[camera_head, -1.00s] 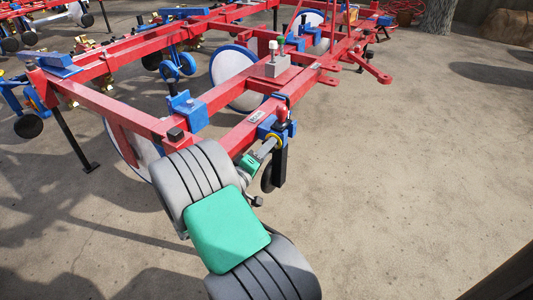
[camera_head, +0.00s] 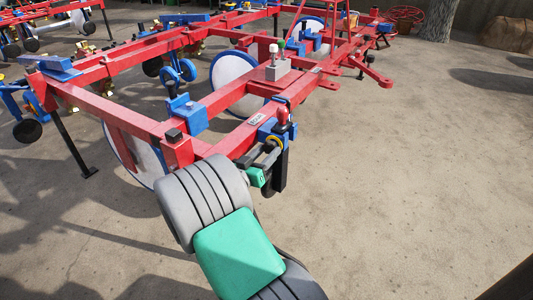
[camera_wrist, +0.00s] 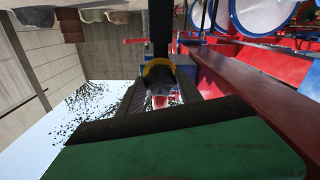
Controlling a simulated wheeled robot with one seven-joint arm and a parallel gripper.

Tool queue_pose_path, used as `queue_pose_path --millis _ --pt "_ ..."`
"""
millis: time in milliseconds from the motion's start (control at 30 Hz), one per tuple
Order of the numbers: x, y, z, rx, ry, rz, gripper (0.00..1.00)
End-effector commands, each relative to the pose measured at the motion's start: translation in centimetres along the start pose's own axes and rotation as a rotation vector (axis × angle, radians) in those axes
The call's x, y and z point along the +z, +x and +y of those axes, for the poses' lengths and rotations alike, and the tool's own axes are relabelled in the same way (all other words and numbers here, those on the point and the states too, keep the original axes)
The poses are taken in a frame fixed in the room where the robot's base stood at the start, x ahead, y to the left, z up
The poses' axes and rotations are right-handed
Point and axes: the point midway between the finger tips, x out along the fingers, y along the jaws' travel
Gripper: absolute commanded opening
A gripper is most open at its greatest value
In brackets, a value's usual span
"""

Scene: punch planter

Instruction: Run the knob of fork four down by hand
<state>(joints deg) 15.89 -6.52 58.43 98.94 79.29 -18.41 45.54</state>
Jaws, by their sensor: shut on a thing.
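My gripper (camera_head: 262,161) is at the near end of the red frame, beside a blue clamp with an upright black post (camera_head: 281,170). In the wrist view its two grey fingers (camera_wrist: 160,95) are shut on a dark round knob (camera_wrist: 172,78). A yellow ring (camera_wrist: 155,65) shows around the knob's far side and also shows in the head view (camera_head: 275,140). The fingers partly hide the knob in the head view, and no fork number can be read.
The red planter frame (camera_head: 230,95) runs away to the back, with white discs (camera_head: 238,75) and blue clamps (camera_head: 188,114). A red bar (camera_wrist: 245,90) passes close beside my gripper. Bare ground (camera_head: 410,190) lies free to the right.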

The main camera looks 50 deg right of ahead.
Motion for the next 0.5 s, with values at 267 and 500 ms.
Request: queue_pose_path --millis 267,500 --pt "-0.01 0.0 -0.1 -0.001 0.233 0.0 0.02" --pt "-0.01 -0.01 -0.12 0.0 0.373 0.0 0.02"
